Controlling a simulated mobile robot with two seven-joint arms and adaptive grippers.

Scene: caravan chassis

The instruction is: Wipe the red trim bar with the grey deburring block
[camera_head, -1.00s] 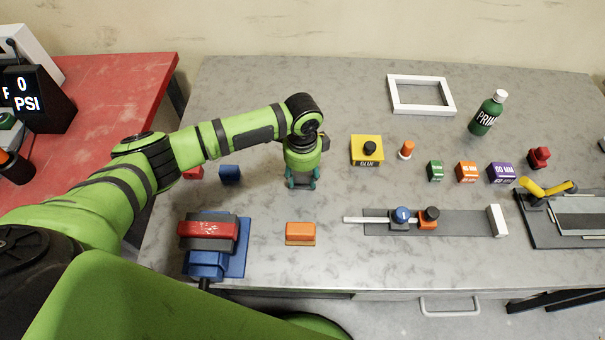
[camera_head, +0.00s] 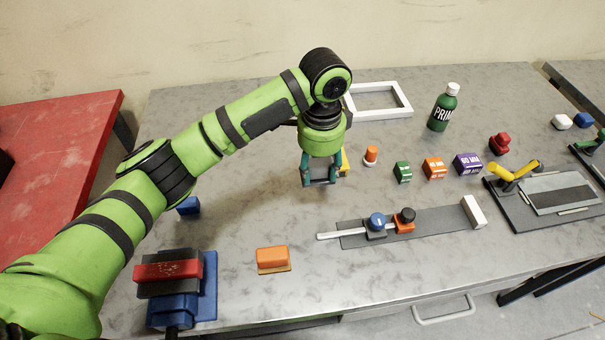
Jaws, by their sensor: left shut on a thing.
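The red trim bar (camera_head: 168,270) lies level across the dark jaws of a blue vise (camera_head: 209,288) at the lower left of the bench. My left gripper (camera_head: 321,183) points down over the middle of the bench, well to the right of the bar and above it. Its teal fingers are shut on a small greyish thing, which I take for the grey deburring block; the fingers hide most of it. The bar and the gripper are well apart. My right gripper is not in view.
An orange block (camera_head: 272,257) sits between the vise and a grey slide rail (camera_head: 440,223) with knobs. A yellow box (camera_head: 345,162) is mostly hidden behind my gripper. A blue block (camera_head: 189,206) lies near my arm. Bare bench separates gripper and orange block.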

